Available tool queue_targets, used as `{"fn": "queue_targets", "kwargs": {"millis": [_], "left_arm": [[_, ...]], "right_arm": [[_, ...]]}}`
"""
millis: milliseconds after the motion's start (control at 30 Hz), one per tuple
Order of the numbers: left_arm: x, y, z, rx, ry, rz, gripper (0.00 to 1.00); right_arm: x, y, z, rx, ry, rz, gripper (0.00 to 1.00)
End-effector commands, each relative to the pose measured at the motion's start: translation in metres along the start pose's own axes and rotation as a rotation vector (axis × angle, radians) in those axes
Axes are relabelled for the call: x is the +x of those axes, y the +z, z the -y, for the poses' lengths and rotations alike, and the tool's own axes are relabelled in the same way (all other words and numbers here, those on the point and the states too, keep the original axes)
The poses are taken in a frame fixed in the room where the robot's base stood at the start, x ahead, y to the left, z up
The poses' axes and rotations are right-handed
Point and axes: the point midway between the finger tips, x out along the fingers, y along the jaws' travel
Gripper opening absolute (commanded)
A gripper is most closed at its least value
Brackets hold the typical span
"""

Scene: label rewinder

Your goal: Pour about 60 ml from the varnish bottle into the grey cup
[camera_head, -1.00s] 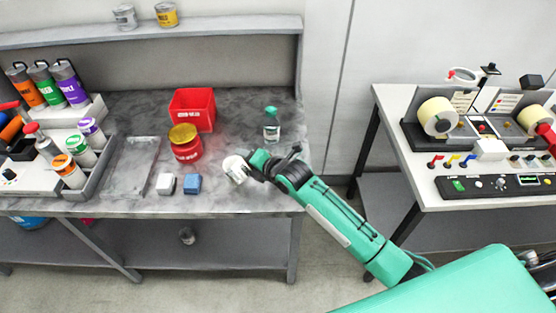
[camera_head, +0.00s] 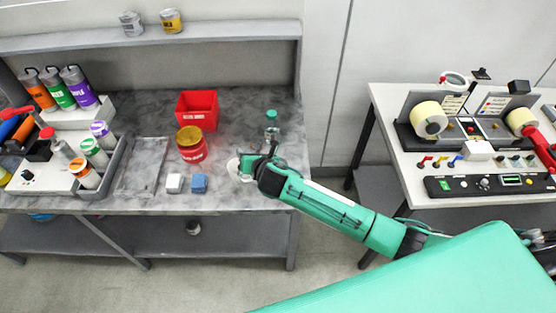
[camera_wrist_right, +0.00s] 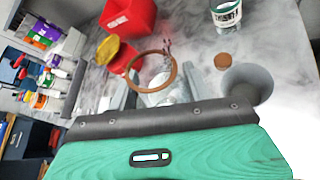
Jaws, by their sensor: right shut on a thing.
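My right gripper (camera_head: 252,168) is shut on a pale bottle (camera_head: 234,168), apparently the varnish bottle, above the bench near its front edge. In the right wrist view the bottle (camera_wrist_right: 162,90) sits between the fingers of the gripper (camera_wrist_right: 160,94), with a brown ring toward its far end. Its exact tilt and contents are unclear. The grey cup (camera_wrist_right: 248,84) stands on the bench to the right of the gripper there, its mouth open; I cannot make it out in the head view. No stream of liquid shows. My left gripper is out of view.
A brown disc (camera_wrist_right: 222,61) lies beside the cup. A green-capped bottle (camera_head: 271,130) stands behind my gripper.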

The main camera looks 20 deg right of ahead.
Motion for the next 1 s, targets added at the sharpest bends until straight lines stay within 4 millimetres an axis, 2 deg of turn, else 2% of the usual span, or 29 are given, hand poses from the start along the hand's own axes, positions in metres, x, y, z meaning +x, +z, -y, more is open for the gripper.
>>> {"fn": "queue_targets", "kwargs": {"millis": [33,100,433,1000], "left_arm": [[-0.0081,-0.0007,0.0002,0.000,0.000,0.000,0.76],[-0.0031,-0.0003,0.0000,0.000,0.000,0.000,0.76],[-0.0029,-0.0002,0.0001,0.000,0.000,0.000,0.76],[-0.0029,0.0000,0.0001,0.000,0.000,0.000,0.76]], "right_arm": [[-0.0020,0.0033,-0.0037,-0.035,-0.014,0.009,0.25],[-0.0001,-0.0008,-0.0044,-0.099,-0.039,0.028,0.25],[-0.0001,-0.0048,-0.0107,-0.310,-0.127,0.088,0.25],[-0.0002,-0.0059,-0.0110,-0.344,-0.143,0.098,0.25]]}}
